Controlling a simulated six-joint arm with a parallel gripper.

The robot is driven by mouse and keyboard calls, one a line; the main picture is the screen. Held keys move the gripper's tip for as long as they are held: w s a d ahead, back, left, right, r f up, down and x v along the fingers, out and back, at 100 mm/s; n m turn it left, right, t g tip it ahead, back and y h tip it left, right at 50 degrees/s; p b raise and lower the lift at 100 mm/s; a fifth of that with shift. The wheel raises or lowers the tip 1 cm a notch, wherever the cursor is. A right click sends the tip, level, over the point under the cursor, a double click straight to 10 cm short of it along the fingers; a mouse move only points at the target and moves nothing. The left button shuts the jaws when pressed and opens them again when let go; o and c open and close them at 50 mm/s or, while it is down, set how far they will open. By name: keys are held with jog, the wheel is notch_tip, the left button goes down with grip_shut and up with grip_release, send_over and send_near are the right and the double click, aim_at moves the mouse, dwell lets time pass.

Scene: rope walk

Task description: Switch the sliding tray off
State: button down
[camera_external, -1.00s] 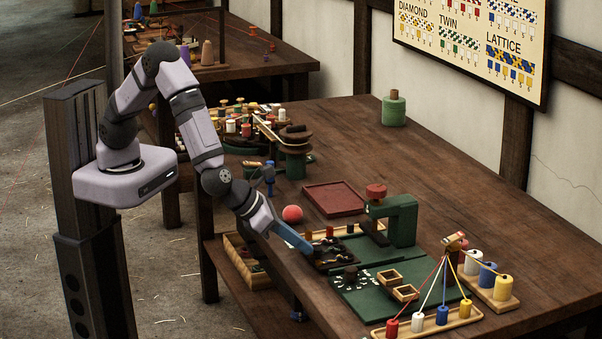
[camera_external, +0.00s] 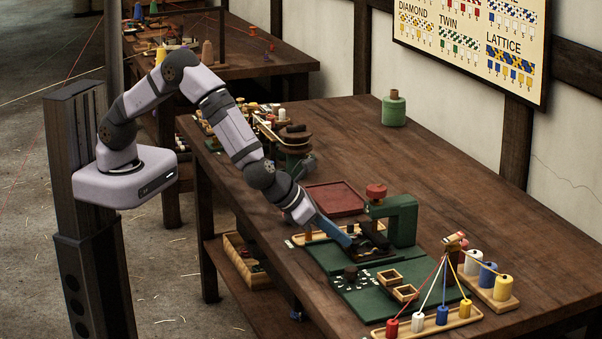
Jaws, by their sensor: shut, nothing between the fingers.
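The sliding tray (camera_external: 378,249), dark with small pieces on it, sits beside and partly under the green press (camera_external: 405,218) with its red knob. My gripper (camera_external: 350,244), with long blue fingers, is shut and empty. Its tip is at the tray's left side; whether it touches the tray I cannot tell. Part of the tray is hidden by the fingers and the press. A bare stretch of green base (camera_external: 322,256) shows left of the tray.
A red shallow tray (camera_external: 336,197) lies behind the gripper. A green board (camera_external: 365,300) with small wooden frames is in front. A spool stand with cords (camera_external: 430,325) is at front right.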

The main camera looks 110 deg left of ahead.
jog(key=shift+s+d+f+b, duration=0.15)
jog(key=shift+s+d+b, duration=0.25)
jog(key=shift+s, duration=0.1)
jog(key=shift+s+d+b, duration=0.6)
jog(key=shift+s+d, duration=0.25)
jog(key=shift+s, duration=0.25)
jog(key=v, duration=1)
jog(key=shift+r, duration=0.2)
jog(key=shift+a, duration=0.1)
